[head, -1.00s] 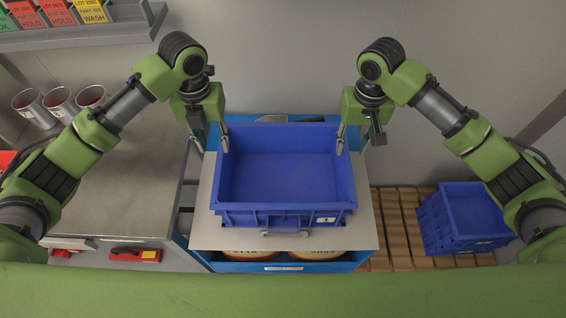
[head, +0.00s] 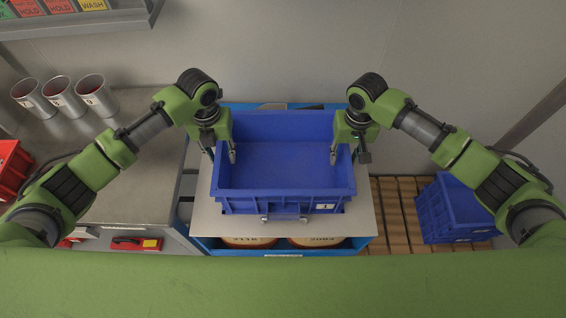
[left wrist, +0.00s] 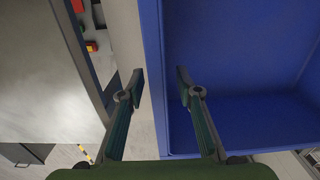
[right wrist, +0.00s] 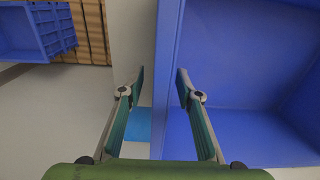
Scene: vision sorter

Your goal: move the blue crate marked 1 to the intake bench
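The open blue crate (head: 285,200) stands upright and looks empty on a grey-topped blue stand (head: 365,222). Its small white front tag (head: 326,206) seems to read 1. My left gripper (head: 222,156) is open, one finger inside and one outside the crate's left wall; the wall (left wrist: 152,60) runs between the fingers in the left wrist view. My right gripper (head: 347,155) is open astride the right wall; that wall (right wrist: 167,70) shows between its fingers in the right wrist view. A grey bench (head: 135,195) is at left; I see no label naming it intake.
Several metal cups (head: 62,97) stand at the bench's back left. A second blue crate (head: 455,212) sits on a wooden slatted pallet (head: 395,215) at right. Orange-topped drums (head: 247,241) are under the stand. The bench's middle and front are clear.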

